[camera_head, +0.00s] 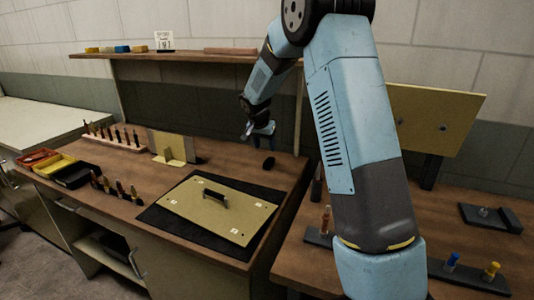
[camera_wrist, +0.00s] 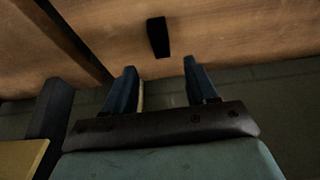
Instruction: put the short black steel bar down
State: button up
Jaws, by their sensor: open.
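The short black steel bar (camera_head: 268,163) rests on the wooden bench near its back right corner in the head view. It also shows in the wrist view (camera_wrist: 158,37), as a short dark block beyond the fingertips. My gripper (camera_wrist: 160,68) has its two blue fingers spread with nothing between them, and the bar is clear of both. In the head view my gripper (camera_head: 263,137) is small, above the bar. Whether the bar lies flat or stands on end is hard to tell.
A yellow-green panel with a black handle (camera_head: 195,202) lies on a black mat (camera_head: 160,221), front left of the bar. A small upright plate (camera_head: 172,147), a tool rack (camera_head: 118,143) and coloured bins (camera_head: 72,174) stand farther left. A gap separates the right bench (camera_head: 460,190).

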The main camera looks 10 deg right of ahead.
jog(key=s+d+r+n, duration=0.3)
jog(key=s+r, duration=1.4)
jog(key=s, duration=0.3)
jog(key=s+r+n+t+y, duration=0.1)
jog(key=s+n, duration=0.3)
jog(key=s, duration=2.2)
jog(key=shift+a+r+t+y, duration=0.15)
jog(key=shift+r+t+y, duration=0.3)
jog(key=shift+y, duration=0.35)
jog(key=shift+f, duration=0.1)
